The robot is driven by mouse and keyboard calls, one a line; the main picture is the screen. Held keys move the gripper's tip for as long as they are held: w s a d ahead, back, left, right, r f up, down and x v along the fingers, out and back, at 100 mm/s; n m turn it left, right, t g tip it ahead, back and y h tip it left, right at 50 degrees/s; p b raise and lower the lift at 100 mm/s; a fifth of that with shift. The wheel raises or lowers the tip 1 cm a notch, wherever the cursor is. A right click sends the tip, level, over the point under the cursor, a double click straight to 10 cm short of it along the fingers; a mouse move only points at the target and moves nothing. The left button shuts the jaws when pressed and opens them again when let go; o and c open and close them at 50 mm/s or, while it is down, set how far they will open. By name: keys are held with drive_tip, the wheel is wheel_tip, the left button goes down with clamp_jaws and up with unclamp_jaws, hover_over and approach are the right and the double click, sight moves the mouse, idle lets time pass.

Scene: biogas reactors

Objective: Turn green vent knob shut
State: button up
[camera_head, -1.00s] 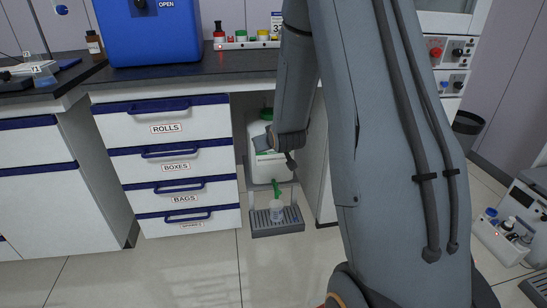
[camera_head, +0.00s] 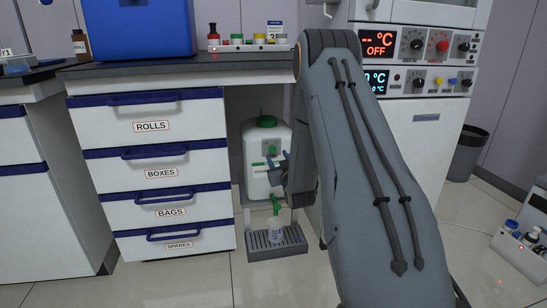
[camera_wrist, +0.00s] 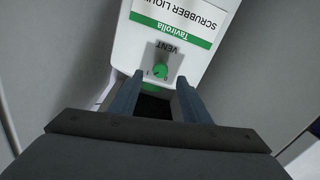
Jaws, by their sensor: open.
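The green vent knob (camera_wrist: 160,71) sits on a grey plate under the word VENT, upside down in the wrist view, on a white scrubber-liquid container. In the head view the knob (camera_head: 271,150) shows small on the container (camera_head: 256,178), which has a green cap (camera_head: 266,121) on top and a green tap (camera_head: 276,204) low in front. My gripper (camera_wrist: 160,80) is open, its two fingers pointing at the knob, one to each side in the wrist view; I see no contact. In the head view my gripper (camera_head: 283,167) is close by the container's front right.
A cup (camera_head: 276,237) stands on a drip tray (camera_head: 262,250) below the tap. White drawers (camera_head: 160,185) stand left of the recess, and a cabinet with dials (camera_head: 425,62) is to the right. The dark worktop (camera_head: 180,66) overhangs the container.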

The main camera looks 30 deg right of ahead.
sight(273, 150)
drive_tip(key=shift+b+x, duration=0.95)
drive_tip(key=shift+x, duration=1.8)
drive_tip(key=c, duration=1)
drive_tip(key=shift+c, duration=0.2)
